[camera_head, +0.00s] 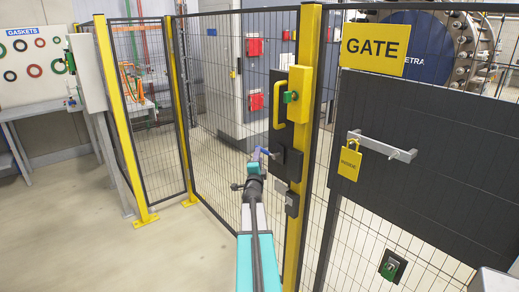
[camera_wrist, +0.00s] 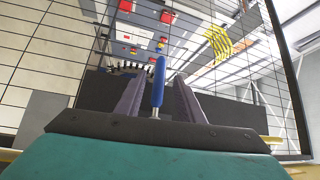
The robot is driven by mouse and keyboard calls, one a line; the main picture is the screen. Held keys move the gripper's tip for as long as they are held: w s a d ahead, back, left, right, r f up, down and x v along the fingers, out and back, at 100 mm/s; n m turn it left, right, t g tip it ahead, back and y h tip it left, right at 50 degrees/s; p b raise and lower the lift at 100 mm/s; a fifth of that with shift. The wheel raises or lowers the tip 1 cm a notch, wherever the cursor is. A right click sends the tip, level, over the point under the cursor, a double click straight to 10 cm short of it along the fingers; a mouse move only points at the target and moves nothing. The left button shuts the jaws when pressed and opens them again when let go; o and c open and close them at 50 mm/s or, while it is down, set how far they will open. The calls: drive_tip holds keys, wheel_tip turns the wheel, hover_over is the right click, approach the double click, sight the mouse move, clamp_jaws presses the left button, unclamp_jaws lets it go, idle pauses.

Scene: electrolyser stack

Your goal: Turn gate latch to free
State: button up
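The latch is a dark plate (camera_head: 288,163) on the yellow gate post (camera_head: 301,130), with a blue lever (camera_head: 268,153) sticking out to the left. In the wrist view the blue lever (camera_wrist: 158,86) lies between my two grey fingers, with a gap on each side. My gripper (camera_head: 257,162) is open around the lever and does not visibly grip it. The fingertips are small and partly hidden in the head view. The gate (camera_head: 420,140) stands in line with the post and looks closed.
A yellow box (camera_head: 300,92) with a green knob and a yellow handle (camera_head: 279,104) sits above the latch. A small grey box (camera_head: 292,204) is below it. A yellow INSIDE tag (camera_head: 349,164) hangs from a grey bar (camera_head: 385,149). Open floor lies left.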

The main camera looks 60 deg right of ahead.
drive_tip(key=shift+p+x, duration=0.9)
drive_tip(key=shift+x, duration=2.65)
drive_tip(key=shift+c, duration=0.5)
clamp_jaws()
